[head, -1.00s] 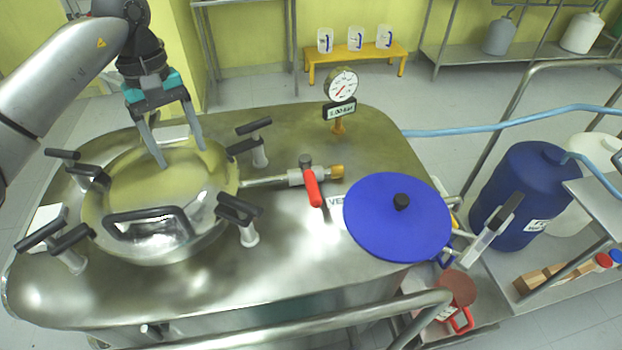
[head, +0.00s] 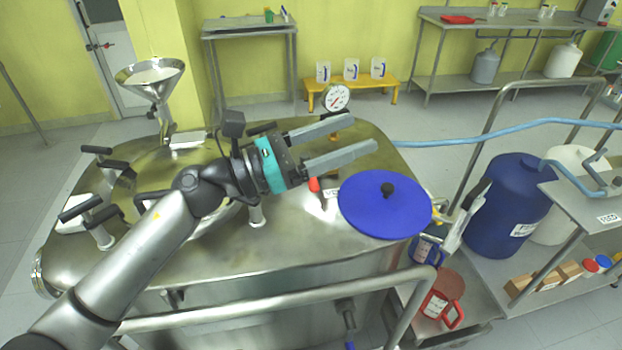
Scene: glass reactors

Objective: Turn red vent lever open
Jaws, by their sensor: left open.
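The red vent lever (head: 314,184) shows only as a small red end. The rest of it and its valve are hidden behind my left gripper. My left gripper (head: 362,132) is open, with its two grey fingers apart and pointing right. In the picture its fingers pass above and to the right of the lever, over the steel reactor top (head: 300,245). I see nothing between the fingers. The white vent label (head: 331,196) is partly covered beside the lever. My right gripper is not in view.
A blue round lid (head: 360,215) with a black knob lies just right of the lever. A pressure gauge (head: 336,96) stands behind the fingers. Black-handled clamps (head: 98,222) surround the hatch at left. A steel rail (head: 290,312) runs along the front.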

